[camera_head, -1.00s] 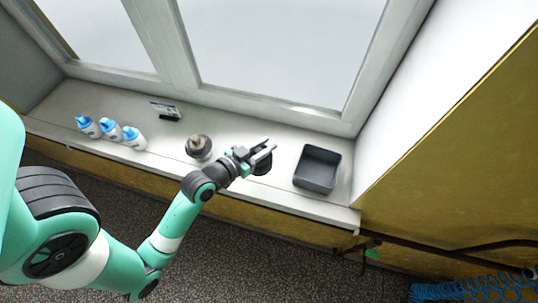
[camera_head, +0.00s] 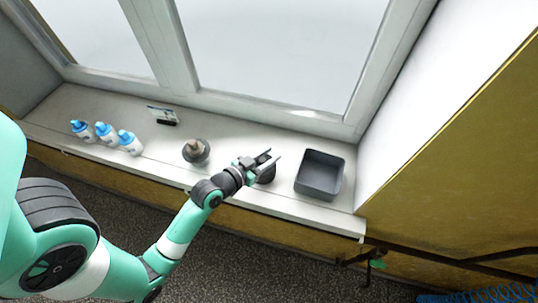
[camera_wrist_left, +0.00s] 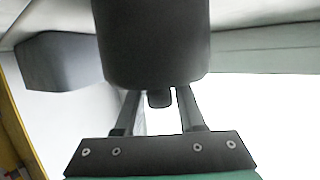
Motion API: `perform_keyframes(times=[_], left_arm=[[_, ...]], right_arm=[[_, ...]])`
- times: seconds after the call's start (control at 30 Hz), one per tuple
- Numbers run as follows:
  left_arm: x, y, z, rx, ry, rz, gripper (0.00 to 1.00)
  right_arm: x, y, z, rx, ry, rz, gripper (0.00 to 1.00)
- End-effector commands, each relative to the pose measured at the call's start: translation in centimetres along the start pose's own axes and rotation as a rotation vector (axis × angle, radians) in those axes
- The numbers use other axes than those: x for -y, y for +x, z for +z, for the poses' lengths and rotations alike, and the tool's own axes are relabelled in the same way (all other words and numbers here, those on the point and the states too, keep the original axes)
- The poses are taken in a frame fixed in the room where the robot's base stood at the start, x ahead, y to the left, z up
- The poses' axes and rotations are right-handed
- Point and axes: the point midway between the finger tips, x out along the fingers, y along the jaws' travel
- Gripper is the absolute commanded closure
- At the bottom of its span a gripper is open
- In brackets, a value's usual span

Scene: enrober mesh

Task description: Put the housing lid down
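The housing lid appears to be the dark round piece (camera_head: 266,174) on the white sill, partly hidden by my left gripper. In the left wrist view it is a dark cylinder (camera_wrist_left: 152,45) with a small knob that points between the fingers. My left gripper (camera_head: 269,158) is over it with its fingers spread. In the wrist view the fingers (camera_wrist_left: 160,105) stand on both sides of the knob, with gaps showing. My right gripper is out of view.
A dark grey tray (camera_head: 319,194) stands right of the lid. A round grey piece with a brown top (camera_head: 196,151) stands to the left. Three blue-capped bottles (camera_head: 105,133) and a small card with a black item (camera_head: 163,116) are further left. The window (camera_head: 280,50) stands behind.

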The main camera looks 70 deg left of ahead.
Motion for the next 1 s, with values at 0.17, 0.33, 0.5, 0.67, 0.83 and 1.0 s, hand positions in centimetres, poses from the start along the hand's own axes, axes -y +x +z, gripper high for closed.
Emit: perform_keyframes(times=[0.17, 0.33, 0.5, 0.67, 0.83, 1.0], left_arm=[[0.0, 0.0, 0.0, 0.0, 0.0, 0.0, 0.42], [0.0, 0.0, -0.1, 0.0, 0.0, 0.0, 0.42], [0.0, -1.1, -0.3, 0.002, -0.001, -0.001, 0.42], [0.1, -4.5, -0.3, 0.003, -0.003, -0.003, 0.42], [0.1, -8.7, -0.2, 0.004, -0.005, -0.003, 0.42], [0.1, -11.4, -0.1, 0.002, -0.004, -0.003, 0.42]], right_arm=[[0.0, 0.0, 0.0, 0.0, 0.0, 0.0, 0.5], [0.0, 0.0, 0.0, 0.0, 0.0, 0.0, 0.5], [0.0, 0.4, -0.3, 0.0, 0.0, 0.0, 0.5], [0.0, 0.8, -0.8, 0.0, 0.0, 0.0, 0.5], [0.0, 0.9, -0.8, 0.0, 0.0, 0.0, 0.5], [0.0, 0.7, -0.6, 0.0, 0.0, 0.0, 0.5]])
